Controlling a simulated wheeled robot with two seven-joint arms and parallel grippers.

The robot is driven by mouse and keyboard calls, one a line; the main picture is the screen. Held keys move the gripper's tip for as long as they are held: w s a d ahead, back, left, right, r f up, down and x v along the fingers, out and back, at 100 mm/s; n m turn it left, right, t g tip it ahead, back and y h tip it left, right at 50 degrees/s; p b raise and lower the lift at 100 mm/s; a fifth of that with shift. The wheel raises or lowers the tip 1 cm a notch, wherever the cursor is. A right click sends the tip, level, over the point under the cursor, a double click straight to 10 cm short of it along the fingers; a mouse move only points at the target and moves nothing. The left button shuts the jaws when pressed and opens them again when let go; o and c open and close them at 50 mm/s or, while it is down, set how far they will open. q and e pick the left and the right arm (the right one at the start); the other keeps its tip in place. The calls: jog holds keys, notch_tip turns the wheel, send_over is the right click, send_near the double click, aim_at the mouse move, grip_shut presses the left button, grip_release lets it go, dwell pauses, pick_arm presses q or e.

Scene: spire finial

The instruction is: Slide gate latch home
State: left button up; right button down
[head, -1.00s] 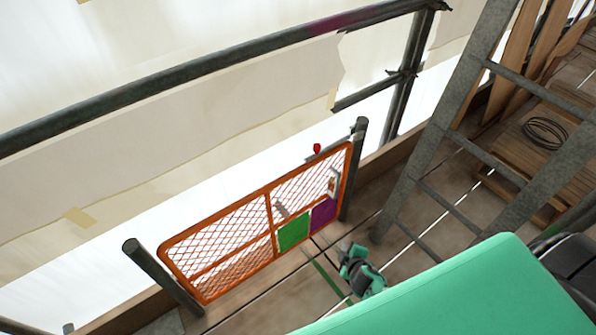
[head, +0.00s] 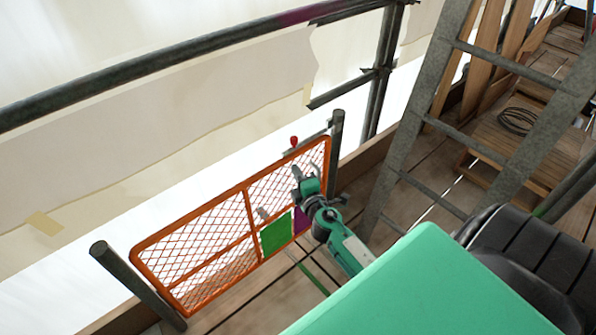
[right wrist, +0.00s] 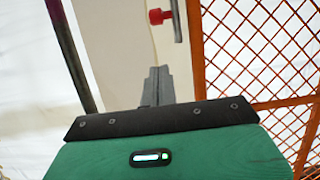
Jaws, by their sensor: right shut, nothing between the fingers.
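The orange mesh gate (head: 205,243) stands between two dark posts. A red latch knob (head: 293,141) sits at its top right, by a metal bar near the right post (head: 337,140). The red knob (right wrist: 158,16) and a short metal bar (right wrist: 177,20) also show at the top of the right wrist view. My right gripper (head: 303,170) is in front of the gate's upper right part, below the knob. Its fingers (right wrist: 157,85) are shut and empty, pointing towards the knob but apart from it. My left gripper is not in view.
A green panel (head: 276,235) and a partly hidden purple panel are on the gate. A grey ladder (head: 425,105) leans to the right. A dark rail (head: 180,70) runs above. A coiled cable (head: 516,121) lies on boards at the right.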

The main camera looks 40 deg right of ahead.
aim_at(292, 143)
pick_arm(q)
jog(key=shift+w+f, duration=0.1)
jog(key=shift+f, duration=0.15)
pick_arm(e)
jog(key=w+d, duration=0.1)
jog(key=w, duration=0.1)
jog(key=w+d, duration=0.2)
jog(key=w, duration=0.1)
jog(key=w+d, duration=0.2)
jog(key=w, duration=0.1)
jog(key=shift+w, duration=0.25)
